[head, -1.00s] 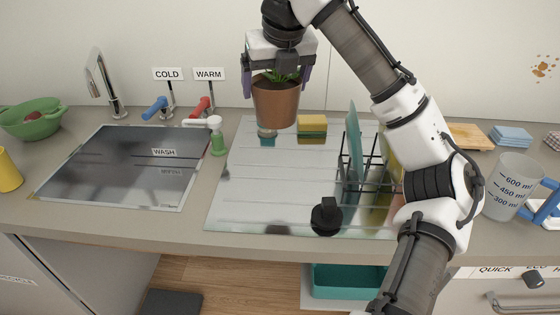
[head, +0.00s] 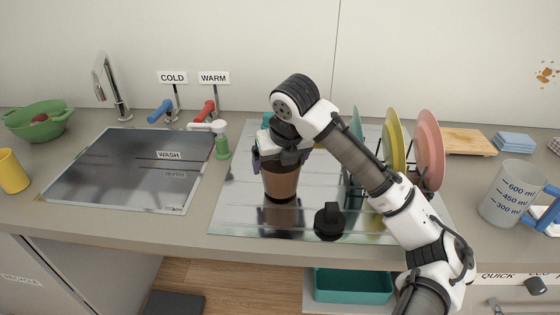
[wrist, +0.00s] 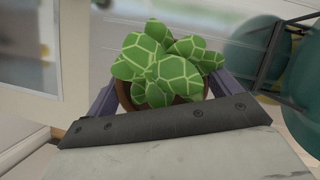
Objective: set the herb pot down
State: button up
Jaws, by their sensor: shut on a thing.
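The herb pot (head: 281,184) is a brown pot, upright over the left part of the shiny drainboard (head: 240,205). Its base is very close to the board; I cannot tell whether it touches. My gripper (head: 282,160) is above it, shut on the pot with a purple finger on each side. In the wrist view the plant's green patterned leaves (wrist: 160,62) fill the space between the fingers, and a bit of the brown rim (wrist: 124,96) shows. In the head view my gripper hides the leaves.
A black knobbed object (head: 330,221) stands on the drainboard just right of the pot. A rack with teal, yellow and pink plates (head: 429,150) is further right. A green bottle (head: 222,143) and the wash basin (head: 130,170) are left. The board's front left is clear.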

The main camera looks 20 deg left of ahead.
jog(key=shift+f, duration=0.2)
jog(key=shift+f, duration=0.1)
jog(key=o, duration=1)
jog(key=b+v, duration=0.1)
jog(key=v, duration=1.1)
jog(key=shift+s, duration=0.1)
